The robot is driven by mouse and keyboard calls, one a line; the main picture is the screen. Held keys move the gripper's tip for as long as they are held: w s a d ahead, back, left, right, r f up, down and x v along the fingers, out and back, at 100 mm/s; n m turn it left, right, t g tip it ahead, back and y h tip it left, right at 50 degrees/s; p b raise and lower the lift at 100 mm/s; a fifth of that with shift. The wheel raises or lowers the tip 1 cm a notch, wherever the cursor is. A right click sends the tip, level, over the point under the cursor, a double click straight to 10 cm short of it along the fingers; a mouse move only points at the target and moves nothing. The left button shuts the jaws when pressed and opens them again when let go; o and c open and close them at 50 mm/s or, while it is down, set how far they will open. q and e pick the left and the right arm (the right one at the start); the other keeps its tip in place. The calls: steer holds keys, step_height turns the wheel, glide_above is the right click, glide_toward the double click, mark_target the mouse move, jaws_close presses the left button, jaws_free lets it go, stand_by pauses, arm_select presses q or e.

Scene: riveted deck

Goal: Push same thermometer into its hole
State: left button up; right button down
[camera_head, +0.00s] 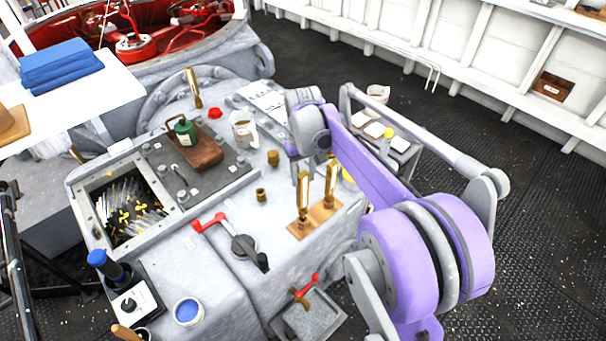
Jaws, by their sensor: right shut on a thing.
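Two brass thermometers stand side by side at a small wooden block (316,221) on the grey machine top. The left thermometer (303,195) has its lower end at the block; I cannot tell how deep it sits. The right thermometer (331,183) stands upright in the block. My right gripper (302,163), below the grey and purple wrist, is shut at the upper end of the left thermometer. The fingertips are small and partly hidden by my arm. The holes are too small to make out. My left gripper is not in view.
A red-handled lever (243,245) and brass fittings (273,158) are near the block. Another brass thermometer-like piece (193,87) stands at the back. An open bin (125,207) lies left.

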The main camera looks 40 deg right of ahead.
steer(key=shift+f+b, duration=1.1)
steer(key=shift+f, duration=0.9)
stand_by(0.9)
steer(key=shift+c, duration=1.8)
jaws_free()
step_height(320, 180, up, 11)
steer(key=shift+s+f+p, duration=0.1)
steer(key=shift+p, duration=0.25)
steer(key=shift+a, duration=0.1)
steer(key=s+a+f+n+t, duration=0.1)
steer(key=s+a+f+t, duration=0.1)
steer(key=s+a+f, duration=0.4)
steer(key=s+a+f+n+t+p, duration=0.1)
steer(key=s+a+f+n+t, duration=0.1)
steer(key=s+a+f, duration=0.4)
steer(key=s+a+t, duration=0.1)
steer(key=s+a, duration=0.4)
steer(key=shift+a, duration=0.3)
